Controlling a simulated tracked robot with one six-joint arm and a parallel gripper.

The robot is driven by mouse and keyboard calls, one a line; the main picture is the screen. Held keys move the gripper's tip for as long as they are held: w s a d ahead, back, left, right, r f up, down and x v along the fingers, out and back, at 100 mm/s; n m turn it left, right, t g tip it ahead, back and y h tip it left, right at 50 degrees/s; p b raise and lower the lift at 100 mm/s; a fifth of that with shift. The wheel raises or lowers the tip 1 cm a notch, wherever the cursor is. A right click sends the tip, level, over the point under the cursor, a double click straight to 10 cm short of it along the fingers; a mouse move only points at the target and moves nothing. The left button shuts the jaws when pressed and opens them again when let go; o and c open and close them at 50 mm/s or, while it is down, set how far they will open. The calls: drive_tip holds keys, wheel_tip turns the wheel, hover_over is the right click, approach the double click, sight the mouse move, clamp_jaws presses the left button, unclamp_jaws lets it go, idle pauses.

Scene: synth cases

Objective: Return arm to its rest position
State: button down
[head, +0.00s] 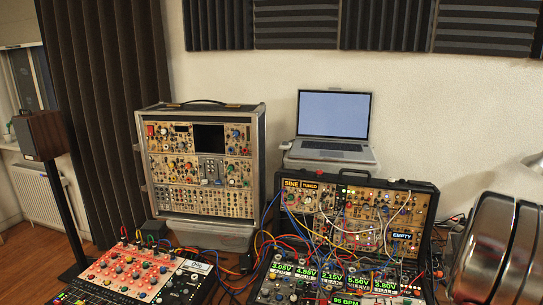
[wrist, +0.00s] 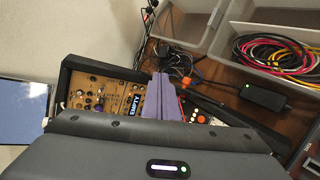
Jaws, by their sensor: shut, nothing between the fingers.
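My gripper (wrist: 158,100) shows in the wrist view as two purple-grey fingers pressed together, with nothing between them. The fingers lie in front of the open synth case, beside its "EMPTY" label (wrist: 133,103), and hide part of the panel. I cannot tell whether they touch it. The same synth case (head: 365,215) stands open at the lower right in the head view, with many patch cables plugged in. I cannot make out my gripper in the head view.
A tall synth rack (head: 202,165) and a laptop (head: 333,118) stand behind. A red mixer (head: 135,270) is at lower left. Loose cables cross the middle. In the wrist view, a grey bin (wrist: 232,50) holds coiled cables, near a black power adapter (wrist: 263,97).

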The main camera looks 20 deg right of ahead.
drive_tip(key=s+a+r+m+y, duration=0.1)
drive_tip(key=a+r+m+y, duration=0.1)
drive_tip(key=a, duration=1.8)
drive_tip(key=s+a+r+m+g+y, duration=0.1)
drive_tip(key=a+m+y, duration=0.3)
drive_tip(key=a, duration=1.6)
drive_tip(key=s+a+r+m+y, duration=0.2)
drive_tip(key=a+m, duration=0.3)
drive_tip(key=a, duration=1.5)
drive_tip(key=shift+a+r+y, duration=0.3)
drive_tip(key=shift+r+y, duration=0.45)
drive_tip(key=shift+y, duration=0.05)
